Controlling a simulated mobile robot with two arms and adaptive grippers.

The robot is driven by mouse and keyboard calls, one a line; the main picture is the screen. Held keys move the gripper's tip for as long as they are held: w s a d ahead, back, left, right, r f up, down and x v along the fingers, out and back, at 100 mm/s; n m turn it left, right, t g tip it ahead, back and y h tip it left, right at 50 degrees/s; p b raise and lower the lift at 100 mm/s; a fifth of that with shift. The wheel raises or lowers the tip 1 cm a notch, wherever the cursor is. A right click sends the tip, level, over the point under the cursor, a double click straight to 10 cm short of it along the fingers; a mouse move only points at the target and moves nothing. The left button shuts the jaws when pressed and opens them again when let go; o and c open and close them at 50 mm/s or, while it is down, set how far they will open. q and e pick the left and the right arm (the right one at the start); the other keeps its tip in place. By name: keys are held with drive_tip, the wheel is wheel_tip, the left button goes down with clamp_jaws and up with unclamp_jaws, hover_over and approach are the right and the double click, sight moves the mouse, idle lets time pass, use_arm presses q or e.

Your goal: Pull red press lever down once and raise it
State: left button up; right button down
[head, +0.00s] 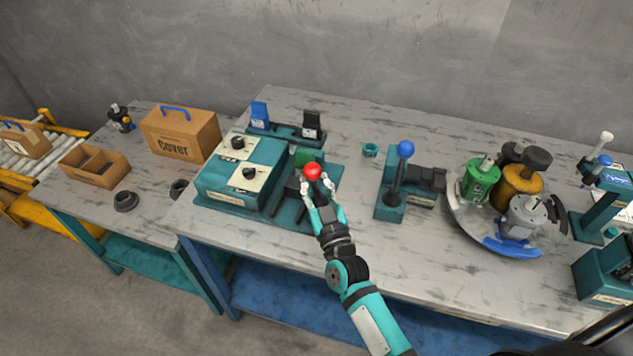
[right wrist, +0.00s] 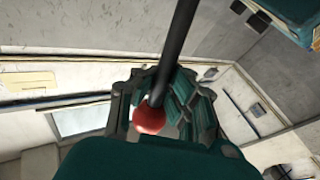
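The red ball knob (head: 312,172) tops the press lever, whose dark rod (right wrist: 178,50) shows in the right wrist view. The press base (head: 290,212) is teal and stands near the middle of the bench, with its front partly hidden by my arm. My right gripper (head: 316,185) is at the knob, with a finger on either side of it. In the right wrist view the red knob (right wrist: 152,118) lies between the fingers. Whether they press on it I cannot tell. My left gripper is in neither view.
A teal control box (head: 240,172) with black dials stands left of the press. A blue-knobbed lever (head: 405,150) stands to the right, then a round tray (head: 462,213) holding motor parts. A cardboard box (head: 182,138) sits on the left bench.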

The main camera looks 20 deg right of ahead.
drive_tip(key=s+a+f+n+t+y+b, duration=0.1)
drive_tip(key=b, duration=0.2)
drive_tip(key=s+f+n+t+y+b, duration=0.1)
drive_tip(key=n+b, duration=0.1)
drive_tip(key=s+a+f+n+t+y+b, duration=0.1)
drive_tip(key=s+n+b, duration=0.1)
drive_tip(key=b, duration=0.1)
drive_tip(key=shift+a+f+t+b, duration=0.2)
drive_tip(key=shift+a+t+b, duration=0.1)
drive_tip(key=shift+t, duration=0.1)
drive_tip(key=shift+f, duration=0.1)
drive_tip(key=c, duration=1.4)
unclamp_jaws()
drive_tip(key=shift+s+d+r, duration=0.1)
drive_tip(key=shift+s+r, duration=0.15)
drive_tip(key=shift+r, duration=0.05)
drive_tip(key=shift+o, duration=0.4)
drive_tip(key=shift+w, duration=0.15)
